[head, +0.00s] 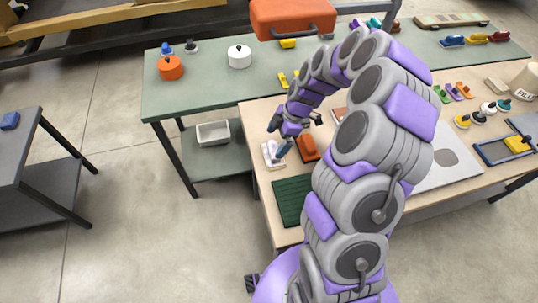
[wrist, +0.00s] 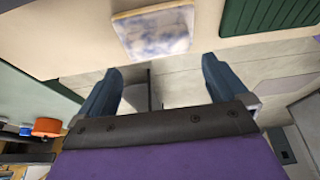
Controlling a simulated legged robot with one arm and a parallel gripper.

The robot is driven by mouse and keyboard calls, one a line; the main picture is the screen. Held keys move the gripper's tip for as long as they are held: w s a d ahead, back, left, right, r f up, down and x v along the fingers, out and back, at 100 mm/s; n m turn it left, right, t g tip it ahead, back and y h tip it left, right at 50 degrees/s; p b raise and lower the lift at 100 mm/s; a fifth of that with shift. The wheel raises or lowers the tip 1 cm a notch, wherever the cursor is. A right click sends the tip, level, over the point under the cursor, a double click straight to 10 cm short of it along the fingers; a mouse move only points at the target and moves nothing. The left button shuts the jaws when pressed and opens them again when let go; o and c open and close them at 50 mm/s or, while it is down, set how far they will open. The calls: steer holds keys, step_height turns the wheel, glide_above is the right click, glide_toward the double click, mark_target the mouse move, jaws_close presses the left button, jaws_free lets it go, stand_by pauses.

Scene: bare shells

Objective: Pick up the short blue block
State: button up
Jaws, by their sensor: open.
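A small blue block (head: 9,121) lies on top of the dark grey side table (head: 55,160) at the far left of the head view. My gripper (head: 279,141) is far to its right, near the left edge of the wooden-topped table, by a white and blue marbled slab (head: 272,154). In the wrist view my gripper (wrist: 160,82) is open, with two blue-grey fingers apart and nothing between them. The marbled slab (wrist: 152,32) shows beyond the fingertips. I cannot make out the blue block on the side table in the wrist view.
An orange pot (head: 171,68), a white pot (head: 239,57) and a small blue item (head: 166,48) stand on the green table (head: 205,91). A red toolbox (head: 292,18) is behind my arm. A dark green ridged mat (head: 290,201) lies near my gripper. Bare floor separates the side table from the others.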

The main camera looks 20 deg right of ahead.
mark_target(274, 149)
steer(key=shift+d+f, duration=0.25)
steer(key=f, duration=0.1)
steer(key=d+f+b, duration=0.1)
steer(key=f, duration=0.1)
steer(key=shift+w+a+f, duration=0.1)
steer(key=shift+a+f, duration=0.2)
steer(key=shift+a, duration=0.25)
steer(key=shift+a+f, duration=0.3)
steer(key=shift+a, duration=0.55)
steer(key=shift+c, duration=1.3)
steer(key=shift+d, duration=0.7)
steer(key=c, duration=0.5)
steer(key=shift+a, duration=0.25)
steer(key=c, duration=0.4)
steer(key=shift+r, duration=0.5)
steer(key=r, duration=0.2)
steer(key=shift+s+d+r+p, duration=0.15)
steer(key=shift+s+r+p, duration=0.05)
steer(key=shift+r+p, duration=0.2)
steer(key=s+d, duration=0.1)
steer(key=s, duration=0.4)
steer(key=s+d+p, duration=0.1)
steer(key=s+d, duration=0.1)
steer(key=s, duration=0.3)
steer(key=s+d+r+p, duration=0.1)
steer(key=s, duration=0.4)
steer(key=shift+d+r, duration=0.1)
steer(key=shift+d, duration=0.2)
